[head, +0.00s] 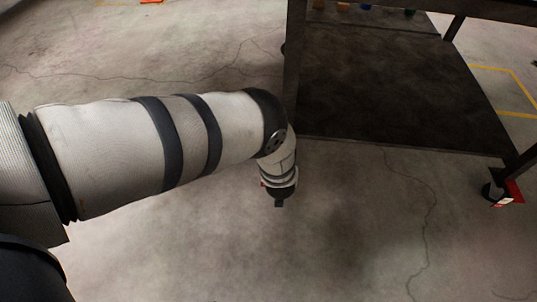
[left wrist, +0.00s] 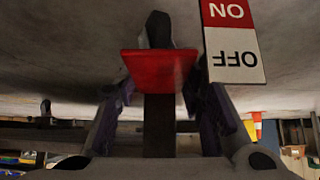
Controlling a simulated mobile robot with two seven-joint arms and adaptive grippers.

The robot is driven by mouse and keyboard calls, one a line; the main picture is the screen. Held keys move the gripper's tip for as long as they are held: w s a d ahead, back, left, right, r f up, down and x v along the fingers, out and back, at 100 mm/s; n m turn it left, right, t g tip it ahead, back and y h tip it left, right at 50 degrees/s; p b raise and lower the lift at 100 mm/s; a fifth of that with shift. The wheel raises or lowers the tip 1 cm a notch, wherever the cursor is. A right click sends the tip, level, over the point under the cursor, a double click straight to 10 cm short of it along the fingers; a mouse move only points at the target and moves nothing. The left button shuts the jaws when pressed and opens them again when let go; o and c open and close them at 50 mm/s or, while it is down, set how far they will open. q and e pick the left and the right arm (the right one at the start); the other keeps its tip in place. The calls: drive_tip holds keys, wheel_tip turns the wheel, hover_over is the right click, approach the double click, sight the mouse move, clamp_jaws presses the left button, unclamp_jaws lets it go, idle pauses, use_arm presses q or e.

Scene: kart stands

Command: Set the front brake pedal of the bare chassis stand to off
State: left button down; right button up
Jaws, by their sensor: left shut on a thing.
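In the left wrist view, which looks upside down, a red brake pedal (left wrist: 160,68) sits between the fingers of my left gripper (left wrist: 158,92). The gripper is shut on this pedal. A dark caster part (left wrist: 158,30) shows just beyond it. A label (left wrist: 232,40) beside the pedal has a red ON half and a white OFF half. In the head view my left gripper (head: 279,202) points down near the floor, mostly hidden by its wrist, and the held pedal is not visible there. My right gripper is not in view.
The dark stand (head: 400,85) has a wide lower shelf and legs. Another caster (head: 490,191) with a red pedal and label (head: 508,200) stands at its right corner. Cracked concrete floor (head: 340,240) is clear in front. Yellow floor lines lie at far right.

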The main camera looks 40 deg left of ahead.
use_arm(q)
drive_tip(key=shift+a+r, duration=0.1)
idle(0.3)
drive_tip(key=c, duration=1)
unclamp_jaws()
drive_tip(key=shift+c, duration=0.2)
drive_tip(key=v, duration=1.2)
drive_tip(key=shift+r, duration=0.25)
drive_tip(key=shift+a, duration=0.2)
